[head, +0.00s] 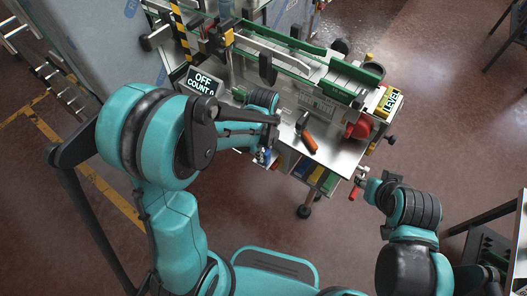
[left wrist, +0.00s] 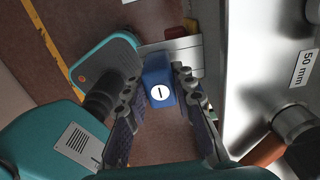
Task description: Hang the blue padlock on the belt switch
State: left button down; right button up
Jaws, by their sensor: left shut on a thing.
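The blue padlock (left wrist: 159,88), a blue block with a round white mark, sits between the two dark fingers of my left gripper (left wrist: 155,92) in the left wrist view. The fingers are shut on it. In the head view, the padlock (head: 263,156) shows small and partly hidden beside the left front edge of the steel table. A red rotary part (head: 357,130) at the right end of the machine may be the belt switch; I cannot tell for sure. My right gripper (head: 360,186) is low at the right, apart from the table, and its jaw opening is unclear.
A steel table (head: 330,150) holds an orange-handled tool (head: 308,142). Coloured bins (head: 317,174) sit beneath it. A conveyor with green rails (head: 280,42) runs behind. A count display (head: 202,83) stands at the left, and a yellow level sign (head: 391,102) at the right.

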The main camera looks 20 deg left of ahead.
pick_arm(q)
jog(key=c, duration=1.2)
grip_release()
jog(key=shift+f, duration=0.1)
notch_tip(320, 180, up, 12)
jog(key=s+a+n+t, duration=0.1)
jog(key=s+n+t, duration=0.1)
jog(key=n, duration=0.5)
jog(key=s+a+r+n+t+b, duration=0.1)
jog(key=s+a+n+t, duration=0.1)
jog(key=s+n, duration=0.3)
jog(key=s+a+n+t, duration=0.1)
jog(key=s+n+t, duration=0.2)
jog(key=n, duration=0.7)
jog(key=shift+s+a+r, duration=0.15)
jog(key=shift+a+r, duration=0.05)
jog(key=shift+a, duration=0.1)
